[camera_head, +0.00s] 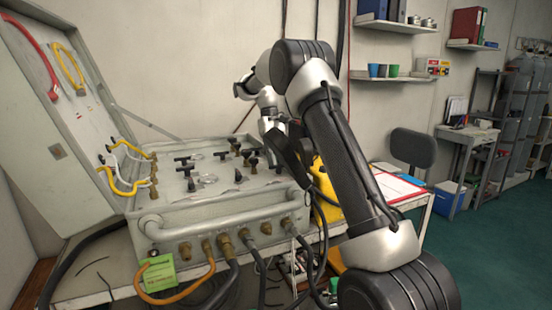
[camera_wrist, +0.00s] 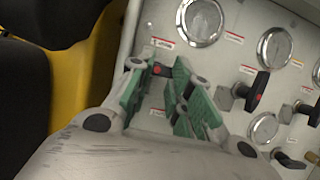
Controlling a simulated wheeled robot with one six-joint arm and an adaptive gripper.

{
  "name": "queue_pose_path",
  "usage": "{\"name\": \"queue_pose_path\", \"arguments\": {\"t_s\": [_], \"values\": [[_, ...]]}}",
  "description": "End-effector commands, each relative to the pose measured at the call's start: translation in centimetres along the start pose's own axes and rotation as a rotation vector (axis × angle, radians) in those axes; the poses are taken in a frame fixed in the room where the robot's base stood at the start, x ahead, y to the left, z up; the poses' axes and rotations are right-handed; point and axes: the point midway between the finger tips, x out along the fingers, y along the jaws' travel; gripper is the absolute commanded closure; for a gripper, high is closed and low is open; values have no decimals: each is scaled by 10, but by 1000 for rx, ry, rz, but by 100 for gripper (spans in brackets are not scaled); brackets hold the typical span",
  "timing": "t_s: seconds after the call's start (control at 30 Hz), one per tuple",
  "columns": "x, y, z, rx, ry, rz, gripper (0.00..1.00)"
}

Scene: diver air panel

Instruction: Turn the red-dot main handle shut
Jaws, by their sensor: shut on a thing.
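In the wrist view a black handle with a red dot (camera_wrist: 161,69) lies between the green-padded fingers of my gripper (camera_wrist: 166,78). The fingers are shut on it and hide most of its shape and its stem. A second black handle with a red dot (camera_wrist: 257,92) stands to the right, apart from my fingers. In the head view my gripper (camera_head: 287,148) reaches down at the right end of the grey air panel (camera_head: 175,208). The arm hides the held handle there.
Several round gauges (camera_wrist: 202,22) and labels surround the handles. More black handles (camera_head: 184,160) stand across the panel. The open lid (camera_head: 40,140) rises at the left. A yellow thing (camera_head: 326,190) is close to the panel's right side. Hoses hang from the front.

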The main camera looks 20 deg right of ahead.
Motion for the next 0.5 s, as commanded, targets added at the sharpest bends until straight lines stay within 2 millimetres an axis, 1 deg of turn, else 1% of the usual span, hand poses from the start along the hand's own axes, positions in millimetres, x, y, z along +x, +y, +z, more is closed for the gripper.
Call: {"name": "queue_pose_path", "arguments": {"t_s": [0.03, 0.07, 0.1, 0.17, 0.2, 0.37, 0.4, 0.5], "values": [[10, 0, 1, 1, -27, -5, 100], [10, -1, 1, 1, -27, -5, 100], [10, -1, 1, 0, -27, -5, 78], [11, -1, 1, 0, -28, -6, 68], [11, -1, 1, 0, -28, -6, 60], [10, -1, 1, 0, -28, -6, 31], [10, -1, 1, 0, -27, -5, 24], [8, 0, 1, 0, -22, -3, 23]]}}
